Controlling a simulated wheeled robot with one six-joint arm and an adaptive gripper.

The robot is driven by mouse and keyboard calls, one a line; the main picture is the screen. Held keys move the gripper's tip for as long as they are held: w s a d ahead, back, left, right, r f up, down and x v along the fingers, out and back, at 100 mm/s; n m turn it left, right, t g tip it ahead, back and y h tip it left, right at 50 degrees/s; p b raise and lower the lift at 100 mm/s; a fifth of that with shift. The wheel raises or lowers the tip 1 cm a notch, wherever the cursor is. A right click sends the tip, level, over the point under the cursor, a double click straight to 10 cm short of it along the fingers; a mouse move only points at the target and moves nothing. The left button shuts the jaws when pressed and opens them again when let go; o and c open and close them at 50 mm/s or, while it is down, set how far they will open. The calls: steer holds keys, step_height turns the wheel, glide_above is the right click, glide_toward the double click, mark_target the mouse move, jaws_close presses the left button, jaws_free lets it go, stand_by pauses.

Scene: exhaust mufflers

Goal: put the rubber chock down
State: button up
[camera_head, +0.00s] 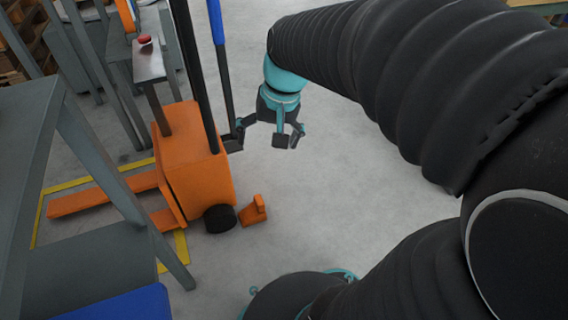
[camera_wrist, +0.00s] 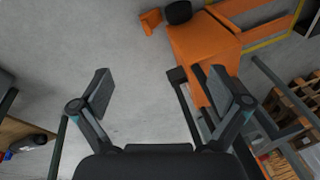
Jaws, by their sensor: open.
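The orange rubber chock (camera_head: 254,210) sits on the grey floor beside the black wheel of the orange pallet stacker. In the wrist view the chock (camera_wrist: 150,21) is at the top, next to the black wheel, well beyond my fingers. My gripper (camera_head: 270,137) is open and empty, with its fingers spread, in the air above the floor and apart from the chock.
The orange stacker (camera_head: 200,165) stands left of my gripper, its dark mast and a blue-topped pole (camera_head: 219,60) rising close by. A grey table (camera_head: 30,150) is at the left. Yellow lines (camera_head: 70,184) mark the floor. The floor right of my gripper (camera_head: 350,190) is clear.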

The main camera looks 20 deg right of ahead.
steer(key=s+r+n+t+h, duration=0.1)
steer(key=s+n+t, duration=0.2)
steer(key=s, duration=0.8)
steer(key=shift+s+a+r+h, duration=0.2)
steer(key=shift+s+r+h, duration=0.05)
steer(key=shift+r+h, duration=0.15)
steer(key=shift+c, duration=0.3)
